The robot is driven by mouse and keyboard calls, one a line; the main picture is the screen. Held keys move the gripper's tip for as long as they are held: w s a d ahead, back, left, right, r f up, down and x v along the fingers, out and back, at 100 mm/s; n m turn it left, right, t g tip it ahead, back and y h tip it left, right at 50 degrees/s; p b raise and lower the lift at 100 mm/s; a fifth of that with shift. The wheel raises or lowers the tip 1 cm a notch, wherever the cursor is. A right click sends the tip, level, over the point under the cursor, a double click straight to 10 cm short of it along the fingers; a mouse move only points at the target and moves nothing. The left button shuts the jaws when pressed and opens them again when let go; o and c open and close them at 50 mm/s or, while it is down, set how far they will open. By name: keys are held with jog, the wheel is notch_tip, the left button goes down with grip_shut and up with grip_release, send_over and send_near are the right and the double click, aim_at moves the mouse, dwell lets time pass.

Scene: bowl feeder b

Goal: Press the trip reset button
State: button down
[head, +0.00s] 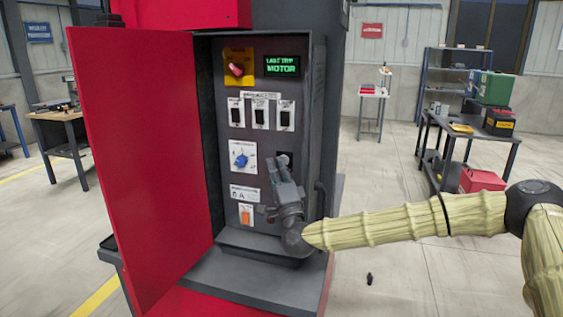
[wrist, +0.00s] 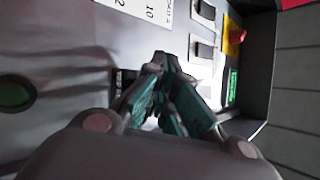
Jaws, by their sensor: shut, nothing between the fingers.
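The open control cabinet (head: 318,110) holds a grey panel of controls. A round green button (wrist: 15,95) shows at the left edge of the wrist view; in the head view that area is hidden behind my gripper and wrist. A small black square fitting (head: 286,157) sits right of the blue knob; it is partly visible beside my fingers in the wrist view (wrist: 122,78). No label reading trip reset can be made out. My gripper (head: 282,166) is shut and empty in front of the panel's lower right, fingertips by the black fitting (wrist: 163,62). Contact cannot be told.
The panel also bears a red rotary switch (head: 237,69), a green-lit display (head: 283,67), three black breakers (head: 259,114), a blue knob (head: 241,160) and an orange rocker (head: 246,215). The red door (head: 140,160) stands open at left.

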jog(key=shift+w+d+r, duration=0.1)
jog(key=shift+w+d, duration=0.1)
jog(key=shift+d, duration=0.2)
jog(key=shift+s+f+b, duration=0.25)
jog(key=shift+s+b, duration=0.05)
jog(key=shift+s, duration=0.4)
jog(key=shift+s+a, duration=0.1)
jog(key=shift+s+a+b, duration=0.15)
jog(key=shift+s+a, duration=0.15)
jog(key=shift+s, duration=0.5)
jog(key=shift+s+a+b, duration=0.2)
jog(key=shift+s+a, duration=0.1)
jog(key=shift+s, duration=0.5)
jog(key=shift+s+a+b, duration=0.15)
jog(key=shift+s+a, duration=0.15)
jog(key=shift+s, duration=0.5)
